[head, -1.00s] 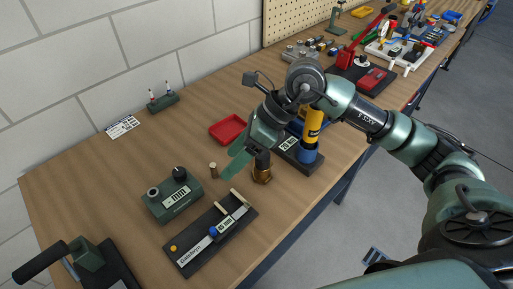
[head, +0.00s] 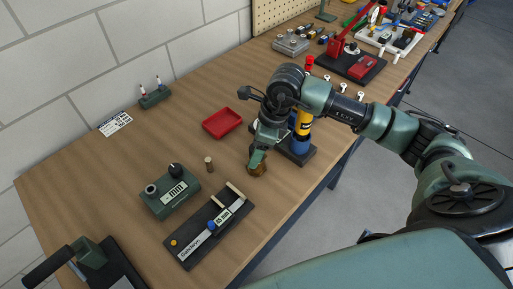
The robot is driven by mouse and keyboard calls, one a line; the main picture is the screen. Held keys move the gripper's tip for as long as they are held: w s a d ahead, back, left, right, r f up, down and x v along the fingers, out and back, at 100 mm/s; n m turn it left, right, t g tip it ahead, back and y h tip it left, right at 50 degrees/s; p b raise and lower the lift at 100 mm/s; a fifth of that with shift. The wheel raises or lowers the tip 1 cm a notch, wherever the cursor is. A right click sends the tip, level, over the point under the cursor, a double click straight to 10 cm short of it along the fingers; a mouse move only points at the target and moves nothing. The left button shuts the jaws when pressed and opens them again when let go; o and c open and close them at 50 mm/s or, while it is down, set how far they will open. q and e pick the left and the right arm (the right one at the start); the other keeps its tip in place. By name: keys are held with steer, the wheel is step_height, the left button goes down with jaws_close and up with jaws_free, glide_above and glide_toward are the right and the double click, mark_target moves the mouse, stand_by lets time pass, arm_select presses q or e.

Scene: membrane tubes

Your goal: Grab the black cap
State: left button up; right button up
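My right gripper (head: 257,161) points down at the brass hex fitting (head: 258,171) near the front edge of the bench. Its fingers cover the top of the fitting, where the black cap was visible a second ago. The cap is hidden now, and I cannot tell whether the fingers are closed on it. My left gripper is not in view.
A dark stand with a blue and yellow cylinder (head: 302,124) is just right of the gripper. A red tray (head: 222,122) lies behind it. A small brass cylinder (head: 209,163), a green box (head: 170,196) and a black gauge board (head: 190,250) are to the left.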

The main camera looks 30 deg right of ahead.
jaws_close()
steer(key=shift+r, duration=0.1)
